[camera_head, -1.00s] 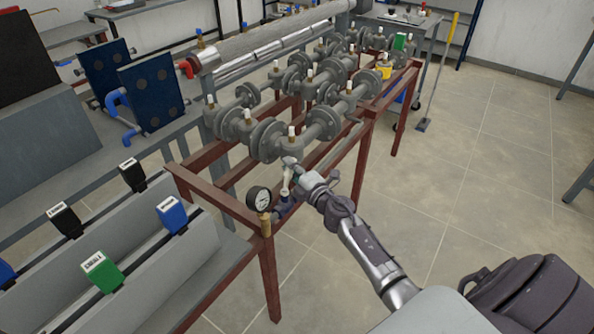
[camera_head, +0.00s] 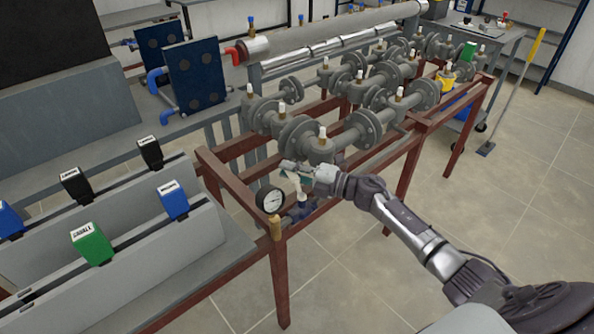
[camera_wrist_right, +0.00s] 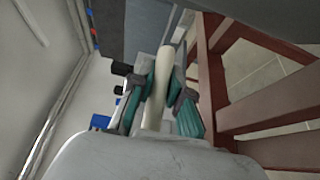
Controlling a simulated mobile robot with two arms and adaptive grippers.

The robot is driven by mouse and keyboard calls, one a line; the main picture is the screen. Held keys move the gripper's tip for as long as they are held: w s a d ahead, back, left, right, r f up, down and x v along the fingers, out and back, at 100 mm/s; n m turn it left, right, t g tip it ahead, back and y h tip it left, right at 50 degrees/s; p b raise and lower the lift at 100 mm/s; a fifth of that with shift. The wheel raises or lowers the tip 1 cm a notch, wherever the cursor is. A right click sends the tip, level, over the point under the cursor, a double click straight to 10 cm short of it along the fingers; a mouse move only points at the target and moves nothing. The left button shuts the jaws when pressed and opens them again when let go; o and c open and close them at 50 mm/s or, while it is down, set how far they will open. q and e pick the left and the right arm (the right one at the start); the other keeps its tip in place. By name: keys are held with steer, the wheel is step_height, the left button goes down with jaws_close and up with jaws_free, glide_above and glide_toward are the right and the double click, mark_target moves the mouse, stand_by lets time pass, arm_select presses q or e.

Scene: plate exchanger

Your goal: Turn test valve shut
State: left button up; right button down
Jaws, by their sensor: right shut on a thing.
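The test valve (camera_head: 302,209) has a blue body and a pale lever (camera_head: 297,186). It sits beside a round dial gauge (camera_head: 270,199) at the near corner of the red-brown frame. My right gripper (camera_head: 295,171) is at the top of the lever. In the right wrist view, its teal-padded fingers (camera_wrist_right: 163,88) are shut around the white lever (camera_wrist_right: 164,75), one on each side. The lever stands up from the valve, leaning slightly left in the head view. The valve's body is hidden in the wrist view. My left gripper is not in view.
Grey flanged pipes (camera_head: 352,135) fill the frame (camera_head: 281,280) just behind the valve. A brass fitting (camera_head: 276,228) is below the gauge. A bench with blue, green and black labelled blocks stands left. The tiled floor (camera_head: 390,275) is open to the right.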

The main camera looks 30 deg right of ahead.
steer(key=shift+a+f+n+g+y+b, duration=0.15)
steer(key=shift+a+n+g+y+b, duration=0.15)
steer(key=shift+a+n+g+y, duration=0.15)
steer(key=c, duration=1.1)
jaws_free()
steer(key=v, duration=1.2)
steer(key=shift+c, duration=0.2)
